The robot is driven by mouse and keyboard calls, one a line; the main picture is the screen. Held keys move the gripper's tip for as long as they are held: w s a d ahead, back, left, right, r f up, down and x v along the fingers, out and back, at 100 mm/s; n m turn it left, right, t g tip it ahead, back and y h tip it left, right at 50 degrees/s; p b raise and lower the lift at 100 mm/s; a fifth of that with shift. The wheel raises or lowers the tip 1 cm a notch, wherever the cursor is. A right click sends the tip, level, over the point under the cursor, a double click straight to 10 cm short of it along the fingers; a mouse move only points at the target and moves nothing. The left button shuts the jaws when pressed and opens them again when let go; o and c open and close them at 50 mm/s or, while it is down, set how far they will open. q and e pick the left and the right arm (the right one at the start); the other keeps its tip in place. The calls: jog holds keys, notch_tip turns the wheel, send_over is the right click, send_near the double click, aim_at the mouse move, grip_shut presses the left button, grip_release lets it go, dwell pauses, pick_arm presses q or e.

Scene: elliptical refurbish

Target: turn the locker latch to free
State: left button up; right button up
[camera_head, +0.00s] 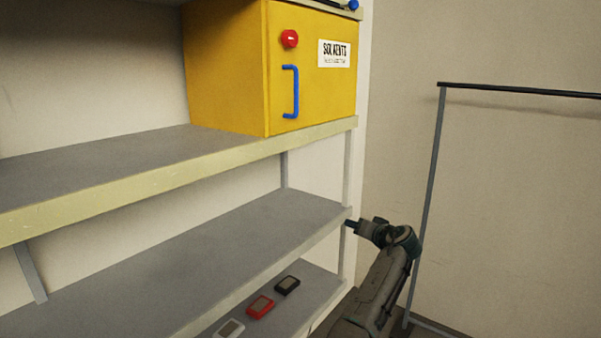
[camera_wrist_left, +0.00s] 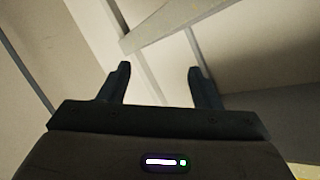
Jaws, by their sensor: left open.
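The yellow locker (camera_head: 225,70) stands on the upper shelf in the head view, its door shut. A round red latch knob (camera_head: 290,38) with a small pale mark sits on the door, above a blue bar handle (camera_head: 291,92). A white "SOLVENTS" label (camera_head: 334,53) is to its right. My left gripper (camera_wrist_left: 159,70) is open and empty in the left wrist view, with shelf framing beyond its fingers.
The upper shelf (camera_head: 100,165) is bare left of the locker. On the lowest shelf lie a black device (camera_head: 287,285), a red device (camera_head: 260,307) and a pale device (camera_head: 229,328). A dark-railed metal frame (camera_head: 437,140) stands at right by the wall.

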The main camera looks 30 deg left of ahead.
pick_arm(q)
notch_tip(320, 180, up, 22)
jog(key=s+n+g+y, duration=0.1)
jog(key=s+n+y, duration=0.1)
jog(key=n+y, duration=0.15)
jog(key=s+r+n+g+y+p, duration=0.15)
jog(key=s+r+n, duration=0.3)
jog(key=r, duration=0.65)
jog(key=s+r+n+g+y, duration=0.1)
jog(key=s+r+n+g, duration=0.4)
jog(key=r, duration=0.6)
jog(key=n+p, duration=0.1)
jog(key=n, duration=0.1)
send_near(294, 39)
jog(key=a+p, duration=0.5)
jog(key=a, duration=0.2)
jog(key=shift+a+r, duration=0.15)
jog(key=shift+a, duration=0.2)
jog(key=shift+a+p, duration=0.2)
jog(key=shift+p, duration=0.1)
jog(key=shift+w+a+t, duration=0.1)
jog(key=shift+w+t, duration=0.05)
jog(key=shift+t, duration=0.2)
jog(key=shift+c, duration=0.4)
